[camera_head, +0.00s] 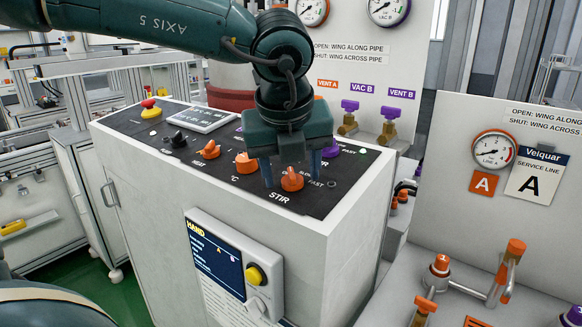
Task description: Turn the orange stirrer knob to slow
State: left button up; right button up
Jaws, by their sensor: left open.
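The orange stirrer knob (291,180) sits near the right front of the black control panel (150,122), above the printed word STIR. The word FAST shows to its right; the marks behind it are mostly hidden by my gripper, and I cannot tell where its pointer stands. My left gripper (291,174) points down over this knob. Its two fingers are apart, one on the left and one on the right of the knob. I cannot tell whether they touch it. My right gripper is not in view.
Other orange knobs (246,163) sit left of the gripper, and a purple knob (331,150) is close behind its right finger. A red emergency button (149,103) is at the panel's far left. A hand control box (235,265) hangs on the cabinet front. Purple-handled valves (388,125) stand behind.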

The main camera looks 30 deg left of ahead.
pick_arm(q)
jog(key=c, duration=1)
jog(key=shift+o, duration=0.2)
